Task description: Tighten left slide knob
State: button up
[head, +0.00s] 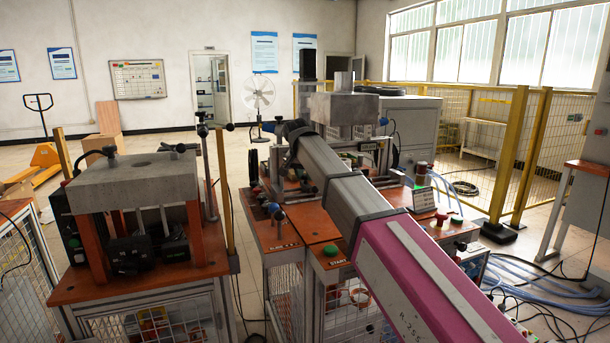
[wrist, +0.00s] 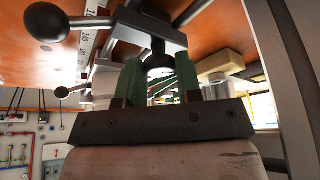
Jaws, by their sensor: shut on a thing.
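In the wrist view, my gripper (wrist: 160,68) has two green fingers on a dark bar, one on each side of a dark round knob (wrist: 159,71). The fingers are closed on the knob, which sits against a grey metal slide block (wrist: 150,32). The knob is partly hidden by the fingers, and its turn angle cannot be told. It appears to be the slide knob; which side it belongs to is not clear from this view. In the head view, my arm stretches over the orange-topped machine bench (head: 320,230) and hides the gripper and knob.
A black ball handle (wrist: 45,22) on a metal rod and a printed scale (wrist: 88,40) are close at the left in the wrist view. A grey block press (head: 133,182) stands at the left in the head view. Yellow fencing (head: 515,150) stands at the right.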

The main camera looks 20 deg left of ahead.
jog(key=o, duration=0.9)
jog(key=shift+o, duration=0.2)
jog(key=v, duration=1.1)
jog(key=shift+w, duration=0.1)
